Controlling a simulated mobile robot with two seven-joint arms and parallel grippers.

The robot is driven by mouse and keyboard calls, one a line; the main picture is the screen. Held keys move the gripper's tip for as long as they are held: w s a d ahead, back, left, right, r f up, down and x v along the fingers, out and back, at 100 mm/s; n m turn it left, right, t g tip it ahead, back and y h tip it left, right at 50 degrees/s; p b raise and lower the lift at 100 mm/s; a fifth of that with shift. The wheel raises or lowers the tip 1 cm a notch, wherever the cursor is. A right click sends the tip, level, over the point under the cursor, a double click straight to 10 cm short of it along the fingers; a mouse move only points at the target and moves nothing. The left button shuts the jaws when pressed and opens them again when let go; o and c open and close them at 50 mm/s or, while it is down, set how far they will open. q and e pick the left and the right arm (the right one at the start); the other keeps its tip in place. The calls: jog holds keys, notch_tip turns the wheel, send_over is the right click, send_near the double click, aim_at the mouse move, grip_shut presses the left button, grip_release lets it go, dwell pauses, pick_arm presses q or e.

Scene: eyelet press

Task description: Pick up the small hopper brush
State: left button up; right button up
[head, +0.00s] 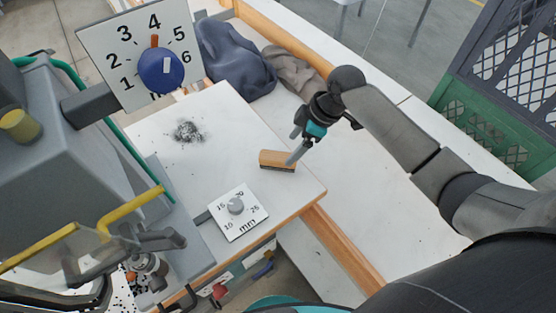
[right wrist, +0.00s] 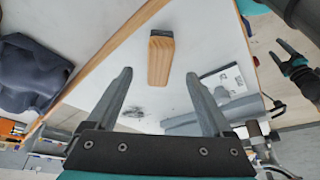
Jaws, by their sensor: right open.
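The small hopper brush (head: 277,160), a light wooden block with a dark bristle edge, lies on the white tabletop near its right edge. My right gripper (head: 294,147) is open and empty, reaching down beside the brush in the head view, one finger close to its right end. In the right wrist view the brush (right wrist: 161,62) shows ahead, between the lines of the two open fingers (right wrist: 158,75); I cannot tell whether a finger touches it.
A grey press (head: 60,130) with a numbered dial (head: 160,70) stands at the left. A mm dial plate (head: 238,212) is below the brush. Dark specks (head: 187,131) lie on the tabletop (head: 230,110). Cloths (head: 235,60) and a green-grey crate (head: 500,110) stand behind.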

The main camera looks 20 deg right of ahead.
aim_at(286, 157)
jog(key=shift+d+b+x, duration=0.2)
jog(key=shift+b+x, duration=0.15)
jog(key=shift+x, duration=2.9)
jog(key=shift+c, duration=0.2)
grip_shut()
